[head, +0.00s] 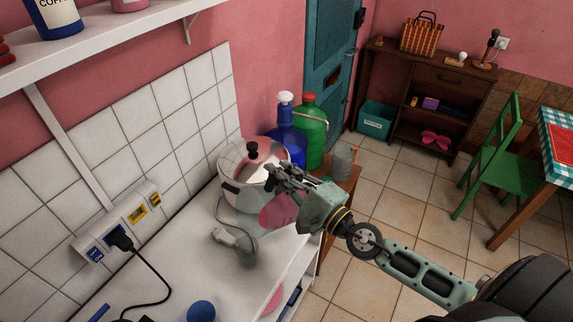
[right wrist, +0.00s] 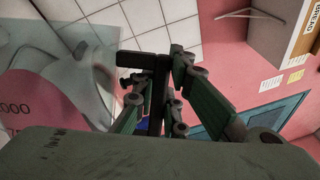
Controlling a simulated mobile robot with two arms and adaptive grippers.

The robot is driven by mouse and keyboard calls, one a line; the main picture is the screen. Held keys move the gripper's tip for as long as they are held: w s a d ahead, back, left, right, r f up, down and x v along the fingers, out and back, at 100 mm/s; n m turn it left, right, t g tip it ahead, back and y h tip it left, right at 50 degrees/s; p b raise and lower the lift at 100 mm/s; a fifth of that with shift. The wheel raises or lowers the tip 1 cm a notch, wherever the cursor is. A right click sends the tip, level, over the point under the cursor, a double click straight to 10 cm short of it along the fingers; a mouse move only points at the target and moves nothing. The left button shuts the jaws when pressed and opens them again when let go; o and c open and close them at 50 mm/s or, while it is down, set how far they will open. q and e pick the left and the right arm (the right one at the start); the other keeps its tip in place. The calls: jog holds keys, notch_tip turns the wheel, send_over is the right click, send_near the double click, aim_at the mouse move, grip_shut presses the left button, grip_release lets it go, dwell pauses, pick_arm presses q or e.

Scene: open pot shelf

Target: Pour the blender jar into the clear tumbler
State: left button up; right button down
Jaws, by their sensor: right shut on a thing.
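My right gripper (head: 280,178) is shut on the blender jar (head: 278,211), a clear jar with pink contents, and holds it above the white counter's far end. In the right wrist view the pink part of the jar (right wrist: 32,105) shows with printed markings at the left, and the fingers (right wrist: 160,75) are close together. The jar looks tilted; its rim is hard to make out. A clear, glassy shape, probably the tumbler (head: 243,245), is on the counter below and left of the jar. Its contents cannot be made out. My left gripper is not in view.
A steel pot (head: 235,190) with a lid stands just behind my right gripper. A blue bottle (head: 290,140) and a green bottle (head: 312,130) stand beyond it. A black cord (head: 155,270) runs from the wall socket strip. A blue round thing (head: 201,311) is at the near counter.

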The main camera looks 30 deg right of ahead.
jog(key=shift+s+a+r+n+p, duration=0.1)
jog(key=shift+s+a+n+p, duration=0.05)
jog(key=shift+a+n+p, duration=0.5)
jog(key=shift+s+a+n+p, duration=0.1)
jog(key=shift+a+n+p, duration=0.35)
jog(key=shift+a+p, duration=0.25)
dwell(1.6)
jog(key=shift+r+m, duration=0.25)
jog(key=shift+m, duration=0.35)
jog(key=m, duration=0.1)
jog(key=r+m, duration=0.1)
jog(key=shift+r+m, duration=0.25)
jog(key=shift+m, duration=0.05)
notch_tip(320, 180, up, 4)
jog(key=m+t+h, duration=0.1)
jog(key=m, duration=0.6)
jog(key=shift+p, duration=0.35)
notch_tip(320, 180, up, 3)
jog(key=m+h, duration=0.1)
jog(key=m, duration=0.5)
jog(key=shift+f+t, duration=0.1)
jog(key=shift+t, duration=0.2)
